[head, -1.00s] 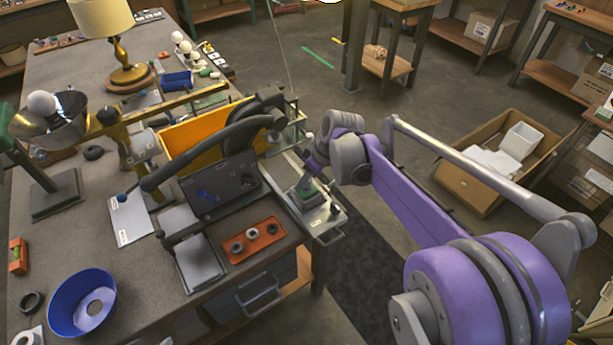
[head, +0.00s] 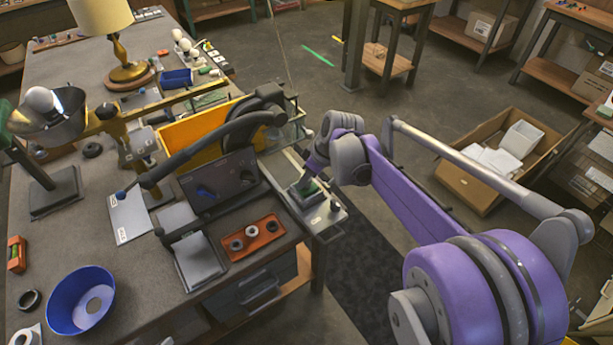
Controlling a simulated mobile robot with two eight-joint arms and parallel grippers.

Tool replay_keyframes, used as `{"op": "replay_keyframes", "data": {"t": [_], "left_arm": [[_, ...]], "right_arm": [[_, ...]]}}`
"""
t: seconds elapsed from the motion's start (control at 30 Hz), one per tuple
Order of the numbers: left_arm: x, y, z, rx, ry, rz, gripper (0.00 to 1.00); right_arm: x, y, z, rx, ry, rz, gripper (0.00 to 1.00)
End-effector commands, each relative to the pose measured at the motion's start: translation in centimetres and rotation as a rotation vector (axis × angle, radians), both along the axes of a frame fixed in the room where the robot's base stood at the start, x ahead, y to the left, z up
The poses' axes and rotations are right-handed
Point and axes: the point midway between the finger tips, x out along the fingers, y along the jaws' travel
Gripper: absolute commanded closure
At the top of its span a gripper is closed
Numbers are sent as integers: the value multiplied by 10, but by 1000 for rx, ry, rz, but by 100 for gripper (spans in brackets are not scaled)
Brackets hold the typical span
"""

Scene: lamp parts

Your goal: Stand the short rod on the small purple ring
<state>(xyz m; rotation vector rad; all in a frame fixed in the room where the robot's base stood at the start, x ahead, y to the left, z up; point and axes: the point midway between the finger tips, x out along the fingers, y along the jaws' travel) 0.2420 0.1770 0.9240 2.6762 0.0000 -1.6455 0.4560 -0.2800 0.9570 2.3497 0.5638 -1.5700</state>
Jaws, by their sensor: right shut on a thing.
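My right gripper (head: 309,181) is at the end of the purple arm, low over a small metal side stand (head: 327,223) at the right edge of the bench. It points down at a dark block with a green top (head: 303,194) on that stand. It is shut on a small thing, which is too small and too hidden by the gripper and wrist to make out. I cannot pick out the short rod or the small purple ring for sure. My left gripper is not in view.
An orange tray (head: 275,241) with several small round parts lies beside the stand. A black jointed arm (head: 190,155) and a yellow bin (head: 185,135) are behind it. A blue bowl (head: 66,318) sits at the front left. A cardboard box (head: 470,188) is on the floor.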

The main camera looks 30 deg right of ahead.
Motion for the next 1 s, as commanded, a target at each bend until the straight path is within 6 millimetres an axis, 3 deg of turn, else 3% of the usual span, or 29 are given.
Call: {"op": "replay_keyframes", "data": {"t": [0.03, 0.23, 0.6, 1.0], "left_arm": [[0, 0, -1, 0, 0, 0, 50], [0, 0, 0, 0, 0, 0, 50], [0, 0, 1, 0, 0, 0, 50], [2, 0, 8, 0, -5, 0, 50]], "right_arm": [[0, 0, -1, 0, 0, 0, 60], [0, 0, 0, 0, 0, 0, 27], [-2, -1, 6, 0, 0, -1, 27], [-27, -14, 75, 0, 0, -1, 27]]}}
